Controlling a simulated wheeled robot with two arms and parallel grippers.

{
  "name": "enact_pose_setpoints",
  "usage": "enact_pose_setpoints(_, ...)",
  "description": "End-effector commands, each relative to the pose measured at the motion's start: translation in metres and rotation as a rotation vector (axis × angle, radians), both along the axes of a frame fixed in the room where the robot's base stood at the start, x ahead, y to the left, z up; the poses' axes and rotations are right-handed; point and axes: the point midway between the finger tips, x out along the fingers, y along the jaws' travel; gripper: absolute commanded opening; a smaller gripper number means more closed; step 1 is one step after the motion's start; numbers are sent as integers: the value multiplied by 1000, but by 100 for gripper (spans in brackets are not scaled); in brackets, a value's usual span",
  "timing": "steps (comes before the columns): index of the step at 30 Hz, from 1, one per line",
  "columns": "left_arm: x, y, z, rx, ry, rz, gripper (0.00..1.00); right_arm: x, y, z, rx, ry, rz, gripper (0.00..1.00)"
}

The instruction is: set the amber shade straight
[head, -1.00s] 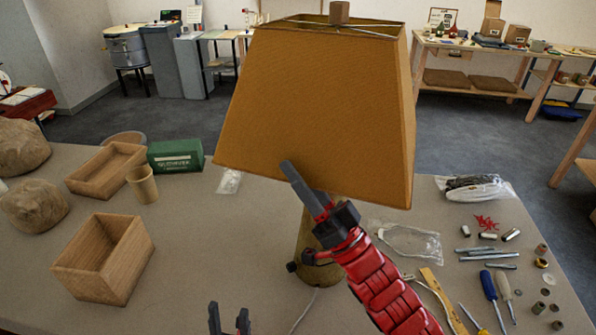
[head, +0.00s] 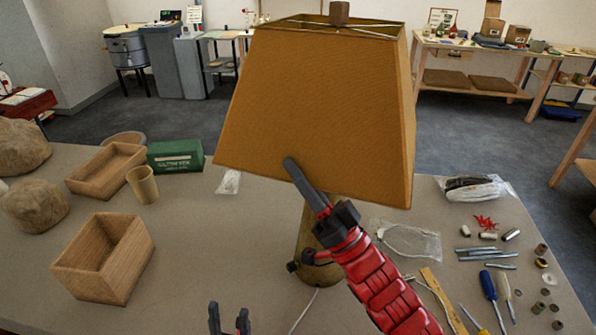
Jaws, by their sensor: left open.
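The amber shade (head: 315,110) sits on top of the lamp with its wooden finial (head: 339,13) at the top. It looks tilted, with its lower right corner lower than its lower left. The lamp base (head: 312,240) stands on the table, partly hidden by my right arm. My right gripper (head: 294,170) is in front of the shade's lower edge, its dark fingers overlapping the front face; I cannot tell whether they touch it or how far apart they are. My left gripper (head: 229,318) is low at the front edge, open and empty.
Wooden boxes (head: 105,262), a cup (head: 143,185) and a green box (head: 175,156) stand on the left of the table. Screwdrivers (head: 489,292), small metal parts and a wooden ruler (head: 443,300) lie on the right.

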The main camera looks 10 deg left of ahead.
Motion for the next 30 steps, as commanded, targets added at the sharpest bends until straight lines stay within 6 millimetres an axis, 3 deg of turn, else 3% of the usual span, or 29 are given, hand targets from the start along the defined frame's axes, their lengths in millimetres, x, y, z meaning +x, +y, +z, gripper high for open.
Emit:
enact_pose_setpoints(26, 0, 0, 0, 0, 0, 0, 50, 0, 0, 0, 0, -1, 1, 0)
enact_pose_setpoints(30, 0, 0, -11, 0, 0, 0, 50, 3, 0, -7, 0, -1, 0, 0)
